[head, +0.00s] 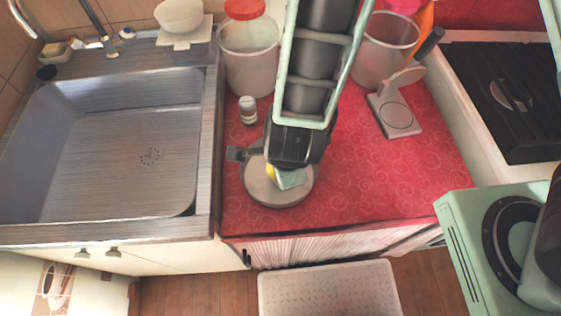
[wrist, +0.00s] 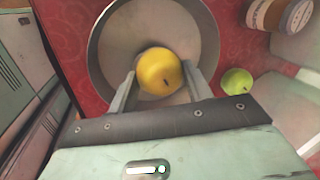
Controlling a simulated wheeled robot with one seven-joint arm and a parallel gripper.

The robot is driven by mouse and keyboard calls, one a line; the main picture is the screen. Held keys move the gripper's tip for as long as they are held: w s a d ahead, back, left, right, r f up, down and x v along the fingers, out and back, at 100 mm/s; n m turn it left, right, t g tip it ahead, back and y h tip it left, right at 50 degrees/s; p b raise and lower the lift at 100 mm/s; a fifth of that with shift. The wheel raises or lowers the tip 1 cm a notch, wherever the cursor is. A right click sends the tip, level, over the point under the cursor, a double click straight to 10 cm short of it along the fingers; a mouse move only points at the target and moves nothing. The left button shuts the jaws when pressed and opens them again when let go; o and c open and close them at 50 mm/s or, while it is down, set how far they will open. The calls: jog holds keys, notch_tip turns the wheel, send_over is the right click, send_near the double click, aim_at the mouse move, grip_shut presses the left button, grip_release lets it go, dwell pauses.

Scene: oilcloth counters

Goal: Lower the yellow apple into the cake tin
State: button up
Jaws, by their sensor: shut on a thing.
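The yellow apple (wrist: 160,72) is held between the two fingers of my gripper (wrist: 159,78) in the wrist view. I cannot tell whether the apple touches the tin's floor.
A green apple (wrist: 237,81) lies just outside the tin. A small bottle (head: 248,110) stands behind the tin on the left. Clear bins (head: 249,65) and a grey stand (head: 396,112) are further back. The sink (head: 120,140) is at left.

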jog(key=o, duration=1.1)
jog(key=shift+c, duration=0.2)
jog(key=p+v, duration=0.8)
jog(key=v, duration=0.9)
jog(key=shift+r, duration=0.2)
notch_tip(320, 180, up, 9)
jog(key=a+n+g+y, duration=0.2)
jog(key=n+g+y, duration=0.15)
jog(key=n, duration=0.85)
jog(key=d+r+n+h, duration=0.1)
jog(key=d+n+h, duration=0.1)
jog(key=d+n, duration=0.3)
jog(key=s+d+r+n+h, duration=0.1)
jog(key=d+r+n, duration=0.1)
jog(key=d+n, duration=0.4)
jog(key=shift+s+d+r+h, duration=0.25)
jog(key=shift+d+r+h, duration=0.1)
jog(key=shift+d, duration=0.25)
